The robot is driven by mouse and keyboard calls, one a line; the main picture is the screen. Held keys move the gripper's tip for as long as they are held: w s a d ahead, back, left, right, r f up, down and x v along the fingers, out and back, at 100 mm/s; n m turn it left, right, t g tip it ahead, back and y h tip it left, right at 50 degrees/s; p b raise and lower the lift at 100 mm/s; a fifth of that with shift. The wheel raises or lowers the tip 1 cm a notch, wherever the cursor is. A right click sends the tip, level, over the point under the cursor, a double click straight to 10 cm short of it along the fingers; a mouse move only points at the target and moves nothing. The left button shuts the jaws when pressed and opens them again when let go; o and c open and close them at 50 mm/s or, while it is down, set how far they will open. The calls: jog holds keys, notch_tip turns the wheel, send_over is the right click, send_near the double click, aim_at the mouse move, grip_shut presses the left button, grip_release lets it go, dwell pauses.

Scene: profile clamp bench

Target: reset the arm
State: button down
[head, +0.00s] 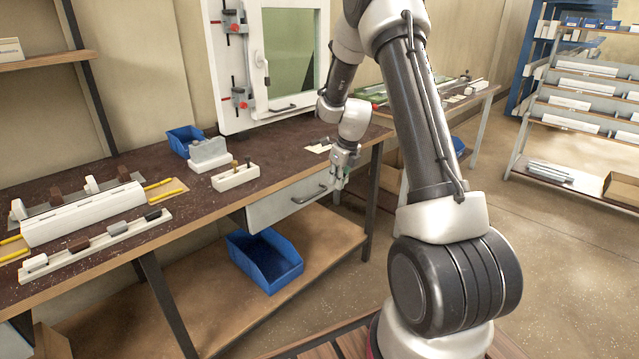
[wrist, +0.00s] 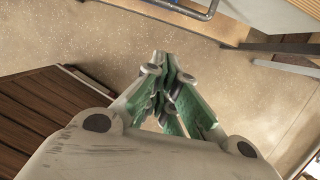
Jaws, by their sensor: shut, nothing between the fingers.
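My gripper (head: 340,182) is at the end of my arm, in front of the workbench near the right end of its drawer. In the head view it points downward, close to the drawer handle. Whether it touches the handle cannot be told from this view. In the wrist view my gripper (wrist: 168,62) has its green-padded fingers together, with nothing between them, above the bare floor. The grey drawer (head: 290,203) under the bench top has a metal handle (head: 309,195), and a bar-shaped handle also shows at the top of the wrist view (wrist: 180,8).
The workbench (head: 130,170) carries a white clamp fixture (head: 85,214), a white block with pegs (head: 236,177) and a blue bin (head: 185,140). Another blue bin (head: 264,262) sits on the lower shelf. A framed window panel (head: 268,65) stands behind. Open floor (head: 570,260) lies right.

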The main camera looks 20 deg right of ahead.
jog(key=s+a+r+n+g, duration=0.2)
jog(key=s+n+g, duration=0.1)
jog(key=s+n, duration=1)
jog(key=s+a+r+n+t, duration=0.2)
jog(key=s+r+n, duration=0.7)
jog(key=s+r, duration=0.2)
jog(key=s+a+r+n+t+h, duration=0.1)
jog(key=s+a+r+n+t, duration=0.1)
jog(key=s+r+n, duration=0.7)
jog(key=shift+s+a+r+n+t, duration=0.35)
jog(key=shift+s+a+r, duration=0.3)
jog(key=shift+s+r, duration=1)
